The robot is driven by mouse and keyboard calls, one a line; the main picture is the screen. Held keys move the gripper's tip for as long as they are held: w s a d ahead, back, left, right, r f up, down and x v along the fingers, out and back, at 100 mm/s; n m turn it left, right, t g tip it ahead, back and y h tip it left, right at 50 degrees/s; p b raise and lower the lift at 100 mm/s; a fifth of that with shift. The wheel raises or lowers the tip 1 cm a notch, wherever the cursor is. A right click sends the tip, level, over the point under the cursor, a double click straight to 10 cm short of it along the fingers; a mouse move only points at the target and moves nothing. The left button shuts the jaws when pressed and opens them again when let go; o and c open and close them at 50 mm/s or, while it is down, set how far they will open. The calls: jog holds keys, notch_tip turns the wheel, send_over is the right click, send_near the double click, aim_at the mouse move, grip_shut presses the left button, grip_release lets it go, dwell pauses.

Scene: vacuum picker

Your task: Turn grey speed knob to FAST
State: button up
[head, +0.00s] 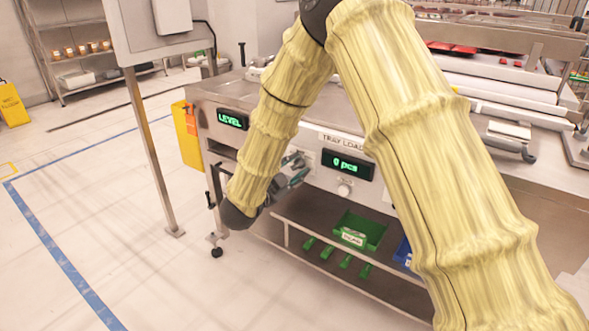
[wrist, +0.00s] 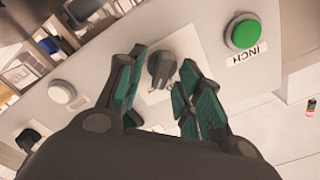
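A grey knob (wrist: 162,68) on a pale square plate sits on the machine's front panel in the wrist view. My gripper (wrist: 155,88) is open, with its teal-padded fingers on either side of the knob; I cannot tell whether they touch it. No speed markings are readable around the knob. In the head view my gripper (head: 290,170) is at the front panel, left of the "0 pcs" display (head: 347,164). My arm hides part of the panel there, and the grey knob cannot be made out.
A green button (wrist: 244,33) labelled INCH is right of the knob in the wrist view, and a white button (wrist: 62,91) is to its left. A LEVEL display (head: 232,119) and a lower shelf with a green bin (head: 372,232) show in the head view. Open floor lies left.

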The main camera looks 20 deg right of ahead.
jog(key=v, duration=1.2)
jog(key=shift+d, duration=0.1)
